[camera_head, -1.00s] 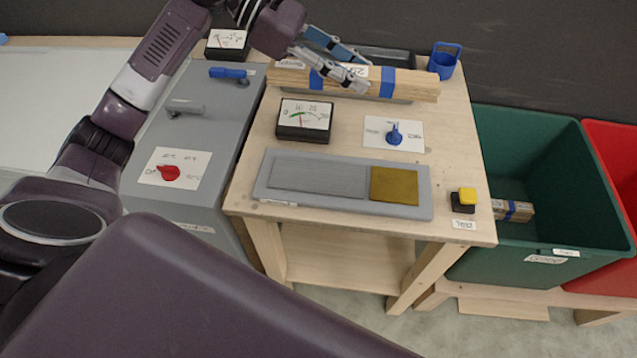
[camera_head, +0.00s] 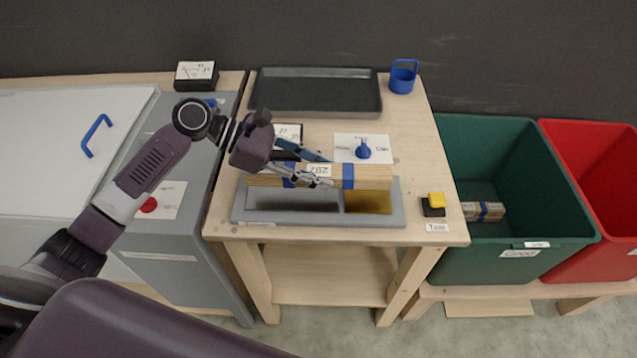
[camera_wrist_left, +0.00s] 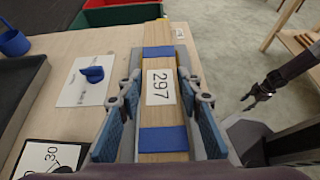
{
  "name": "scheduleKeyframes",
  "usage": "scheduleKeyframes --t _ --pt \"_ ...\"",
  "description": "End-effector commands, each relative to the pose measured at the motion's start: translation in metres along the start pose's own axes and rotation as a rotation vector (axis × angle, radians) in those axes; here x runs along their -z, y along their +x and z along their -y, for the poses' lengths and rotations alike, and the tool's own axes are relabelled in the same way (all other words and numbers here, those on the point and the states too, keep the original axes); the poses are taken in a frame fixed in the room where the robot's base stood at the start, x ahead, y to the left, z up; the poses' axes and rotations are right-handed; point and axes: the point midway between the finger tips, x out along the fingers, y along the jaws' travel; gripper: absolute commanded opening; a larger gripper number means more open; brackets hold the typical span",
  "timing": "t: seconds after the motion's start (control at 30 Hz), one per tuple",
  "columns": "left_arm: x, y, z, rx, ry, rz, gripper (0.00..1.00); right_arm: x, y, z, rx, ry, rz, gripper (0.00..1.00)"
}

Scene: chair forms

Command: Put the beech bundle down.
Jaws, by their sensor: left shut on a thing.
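The beech bundle (camera_head: 366,176) is a stack of pale wood strips with blue bands and a white label reading 297. My left gripper (camera_head: 312,176) is shut on it around its label; the wrist view shows the fingers (camera_wrist_left: 158,100) on both sides of the bundle (camera_wrist_left: 160,65). My right gripper (camera_wrist_left: 258,96) shows small in the wrist view.
A black tray (camera_head: 318,92) and blue cup (camera_head: 402,78) stand at the table's back. A blue knob (camera_head: 363,150) is behind the bundle, a yellow button (camera_head: 436,200) right of the plate. A green bin (camera_head: 520,262) holding another bundle (camera_head: 484,211) and a red bin (camera_head: 590,170) stand right.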

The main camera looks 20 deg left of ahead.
Motion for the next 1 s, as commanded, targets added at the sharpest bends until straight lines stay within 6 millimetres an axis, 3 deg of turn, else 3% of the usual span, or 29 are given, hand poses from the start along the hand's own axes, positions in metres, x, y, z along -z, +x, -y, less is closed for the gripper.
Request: scheduleKeyframes --t 0.37,0.77,0.8,0.93,1.0 --pt "0.038 0.021 -0.001 -0.002 -0.001 0.003 0.00 -0.001 0.000 -0.003 -0.003 -0.002 0.001 0.40" --pt "0.042 0.023 -0.001 -0.001 0.000 0.002 0.00 -0.001 -0.002 -0.003 -0.003 -0.002 0.002 0.40" --pt "0.044 0.024 0.000 -0.001 -0.001 0.000 0.35 -0.001 -0.002 -0.002 -0.003 -0.001 0.002 0.40" --pt "0.044 0.024 0.000 -0.001 0.000 0.000 0.49 -0.001 -0.001 -0.002 -0.002 -0.001 0.002 0.40" --pt "0.044 0.024 -0.001 -0.001 0.000 0.000 0.50 -0.001 -0.001 -0.002 -0.002 -0.001 0.002 0.40"
